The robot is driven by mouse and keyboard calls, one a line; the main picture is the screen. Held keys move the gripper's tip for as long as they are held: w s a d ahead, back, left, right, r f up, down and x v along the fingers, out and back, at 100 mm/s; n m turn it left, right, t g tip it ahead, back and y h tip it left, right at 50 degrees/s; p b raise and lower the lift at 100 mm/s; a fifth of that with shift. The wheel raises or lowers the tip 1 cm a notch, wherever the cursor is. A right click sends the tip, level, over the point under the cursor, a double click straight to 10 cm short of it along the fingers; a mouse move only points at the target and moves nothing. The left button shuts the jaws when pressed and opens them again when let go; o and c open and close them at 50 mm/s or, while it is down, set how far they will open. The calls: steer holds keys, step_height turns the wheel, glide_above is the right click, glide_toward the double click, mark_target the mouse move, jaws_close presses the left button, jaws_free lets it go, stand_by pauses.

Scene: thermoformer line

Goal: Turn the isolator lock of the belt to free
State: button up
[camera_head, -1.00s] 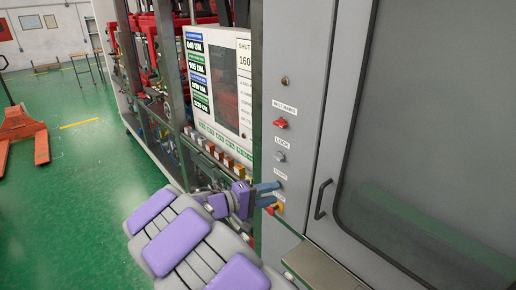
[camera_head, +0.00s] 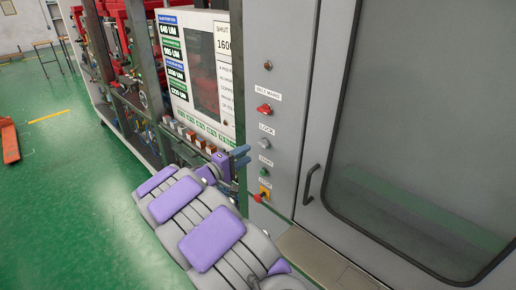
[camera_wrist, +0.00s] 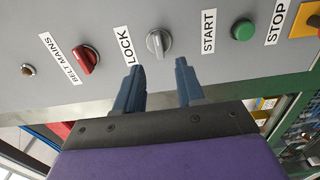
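The isolator lock is a small grey knob under the LOCK label on the grey panel (camera_head: 264,143). In the wrist view the grey lock knob (camera_wrist: 158,42) sits just beyond and between my fingertips, with its light ridge roughly upright in the picture. My gripper (camera_head: 242,156) is at the panel's left edge in the head view, between lock and start height. In the wrist view my gripper (camera_wrist: 160,68) is open, its two blue fingers apart and empty. Neither finger visibly touches the knob.
The red BELT MAINS switch (camera_head: 264,108) is above the lock. The green START button (camera_head: 263,172) and the red STOP button (camera_head: 259,197) on yellow are below. A door handle (camera_head: 311,184) stands out to the right. Several small boxes (camera_head: 190,135) line the machine at left.

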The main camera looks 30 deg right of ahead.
mark_target(261, 146)
steer(key=x, duration=0.8)
steer(key=shift+s+f, duration=0.1)
steer(key=shift+s, duration=0.05)
steer(key=shift+a, duration=0.3)
steer(key=shift+c, duration=0.2)
steer(key=shift+a, duration=0.1)
steer(key=shift+c, duration=0.7)
jaws_close()
